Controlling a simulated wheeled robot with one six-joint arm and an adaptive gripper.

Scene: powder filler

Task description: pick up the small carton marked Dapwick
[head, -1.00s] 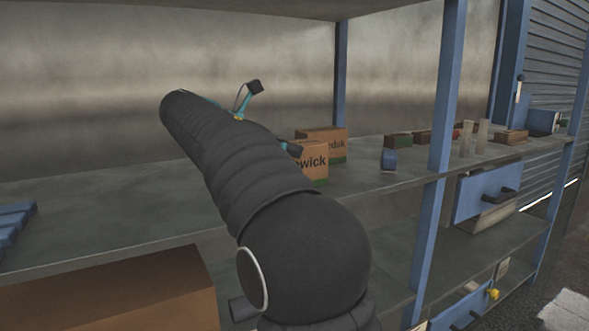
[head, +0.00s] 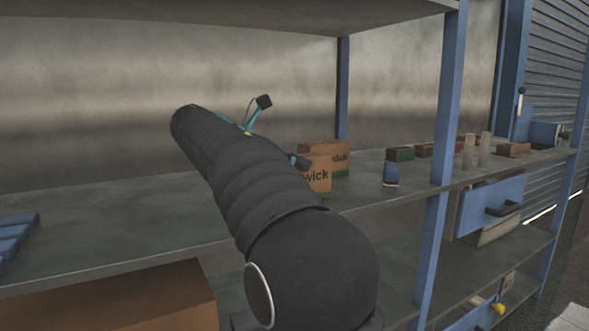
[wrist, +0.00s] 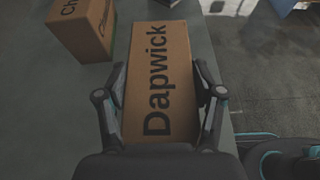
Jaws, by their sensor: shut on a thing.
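The Dapwick carton (wrist: 158,80) is brown cardboard with black lettering and lies between the two fingers of my gripper (wrist: 161,85) in the wrist view. The fingers are shut on its two long sides. In the head view the carton (head: 319,176) shows partly, with the letters "wick" and a green lower band. My arm hides its left part and most of the gripper there. I cannot tell whether its underside touches the shelf.
A similar carton marked "Ch" (wrist: 80,28) stands close by at the upper left of the wrist view. A blue post (head: 447,100) rises at the shelf's front.

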